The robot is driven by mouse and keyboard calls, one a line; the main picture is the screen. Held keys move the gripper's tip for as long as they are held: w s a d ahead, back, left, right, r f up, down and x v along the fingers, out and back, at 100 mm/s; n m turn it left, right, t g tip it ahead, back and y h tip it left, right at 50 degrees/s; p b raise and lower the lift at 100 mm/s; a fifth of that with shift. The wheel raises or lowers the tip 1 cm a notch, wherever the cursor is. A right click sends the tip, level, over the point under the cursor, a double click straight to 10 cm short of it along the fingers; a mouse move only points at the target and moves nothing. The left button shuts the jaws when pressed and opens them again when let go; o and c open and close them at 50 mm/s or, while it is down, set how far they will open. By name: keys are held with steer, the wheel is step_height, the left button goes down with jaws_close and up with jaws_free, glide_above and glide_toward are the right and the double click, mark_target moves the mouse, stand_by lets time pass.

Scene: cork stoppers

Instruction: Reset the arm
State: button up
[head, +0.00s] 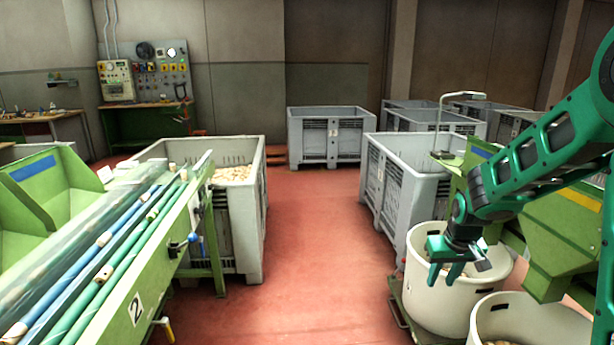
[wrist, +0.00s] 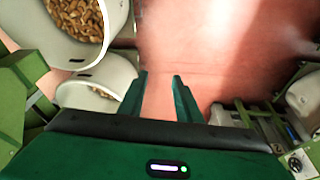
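My gripper (head: 449,274) hangs at the right of the head view, pointing down in front of a white bin (head: 437,305). In the wrist view my gripper (wrist: 160,85) shows two green fingers apart with nothing between them, over the red floor. My green arm (head: 540,150) comes in from the right edge, bent at the elbow, above the bins and a green machine. I cannot tell how far the gripper is from the bin's wall.
A second white bin (head: 530,320) with cork stoppers stands at lower right. A green sorting machine (head: 570,235) is behind my arm. A green conveyor (head: 150,270) is at left, beside a grey crate (head: 255,190) of corks. The red floor (head: 315,270) between is clear.

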steer(key=s+a+r+t, duration=0.1)
steer(key=s+a+r, duration=0.2)
steer(key=s+r, duration=0.45)
steer(key=s+a+r, duration=0.3)
steer(key=s+r, duration=0.1)
steer(key=s, duration=0.6)
steer(key=s+d+f+m+g, duration=0.1)
steer(key=s+d+m+g, duration=0.1)
steer(key=s+d, duration=0.3)
steer(key=s+d+f+m+g, duration=0.1)
steer(key=s+d+m, duration=0.3)
steer(key=s, duration=0.8)
steer(key=d+g, duration=0.1)
steer(key=d, duration=0.1)
steer(key=shift+s+d+f+y, duration=0.15)
steer(key=shift+d+y, duration=0.15)
steer(key=shift+y, duration=0.1)
steer(key=shift+w+f+g, duration=0.25)
steer(key=shift+w+g, duration=0.05)
steer(key=shift+w, duration=0.35)
steer(key=shift+s, duration=0.1)
